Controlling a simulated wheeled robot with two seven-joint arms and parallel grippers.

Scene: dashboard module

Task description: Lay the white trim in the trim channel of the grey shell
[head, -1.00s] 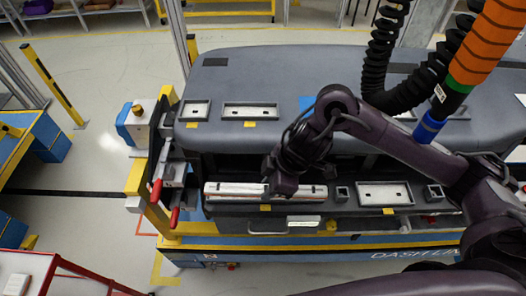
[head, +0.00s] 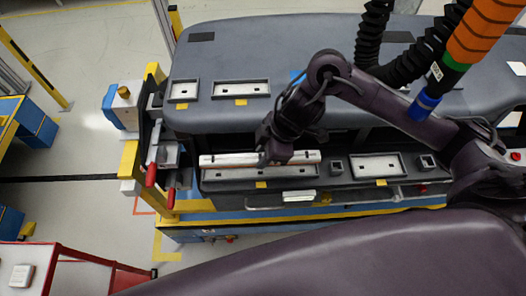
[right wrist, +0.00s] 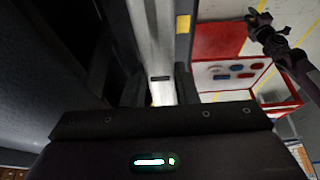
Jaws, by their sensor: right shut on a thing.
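The white trim (head: 225,160) is a long pale bar lying along the rear edge of the trim channel (head: 230,174) in the head view. The channel is a long shallow recess in the grey shell (head: 330,191), and its floor shows in front of the trim. The trim looks raised or set back from it; the exact height cannot be told. My right gripper (head: 265,160) is shut on the trim right of its middle. In the right wrist view the trim (right wrist: 150,45) runs away from the gripper. My left gripper (right wrist: 262,20) shows small there, away from the trim.
Right of the channel are a small square socket (head: 336,167) and a shorter recess (head: 377,167). Red-handled clamps (head: 151,174) stand at the shell's left end. A red-edged bin (right wrist: 235,75) with red and blue parts shows in the right wrist view.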

